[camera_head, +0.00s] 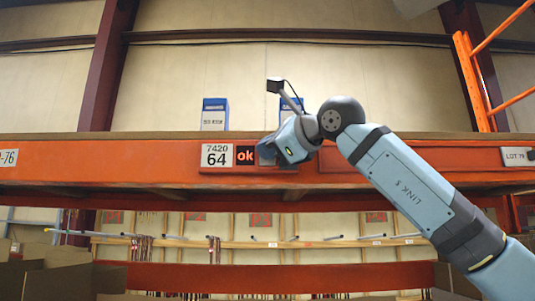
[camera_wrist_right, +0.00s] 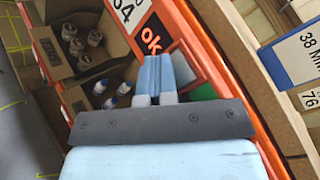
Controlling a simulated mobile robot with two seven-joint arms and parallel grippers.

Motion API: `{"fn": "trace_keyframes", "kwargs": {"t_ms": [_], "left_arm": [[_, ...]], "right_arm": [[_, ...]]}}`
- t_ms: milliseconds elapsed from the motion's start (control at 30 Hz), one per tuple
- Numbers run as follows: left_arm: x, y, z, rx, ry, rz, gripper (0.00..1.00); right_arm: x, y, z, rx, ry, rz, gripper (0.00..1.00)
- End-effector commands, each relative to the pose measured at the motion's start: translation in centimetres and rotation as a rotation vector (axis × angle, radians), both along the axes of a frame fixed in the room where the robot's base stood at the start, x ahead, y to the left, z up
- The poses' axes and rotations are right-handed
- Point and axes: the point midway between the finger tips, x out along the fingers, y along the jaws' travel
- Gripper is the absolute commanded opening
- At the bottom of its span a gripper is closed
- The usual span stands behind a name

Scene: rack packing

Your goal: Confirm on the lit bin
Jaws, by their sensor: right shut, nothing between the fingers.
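A small dark display with lit red "ok" letters (camera_head: 245,155) is on the orange rack beam, right of a white label "7420 64" (camera_head: 216,155). In the right wrist view the lit "ok" display (camera_wrist_right: 152,38) is just beyond my fingertips, beside the label (camera_wrist_right: 124,12). My right gripper (camera_head: 266,152) is at the beam front, just right of the display. In the wrist view its light blue fingers (camera_wrist_right: 157,66) are together with nothing between them. They partly cover a red-framed panel (camera_wrist_right: 187,65); I cannot tell whether they touch it. My left gripper is out of view.
The orange beam (camera_head: 110,160) runs across the whole view. Blue-and-white boxes (camera_head: 215,114) stand on the shelf above. In the wrist view, cardboard bins hold several bottles (camera_wrist_right: 95,37) below the beam. An orange ladder-like frame (camera_head: 478,80) stands at the right.

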Motion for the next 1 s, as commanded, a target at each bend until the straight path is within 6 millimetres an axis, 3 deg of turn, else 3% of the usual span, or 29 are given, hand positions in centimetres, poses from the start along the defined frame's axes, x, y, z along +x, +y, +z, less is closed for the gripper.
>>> {"fn": "trace_keyframes", "kwargs": {"t_ms": [1000], "left_arm": [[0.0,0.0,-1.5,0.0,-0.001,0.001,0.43]], "right_arm": [[-2.1,0.0,-0.1,0.0,-0.001,-0.001,0.0]]}}
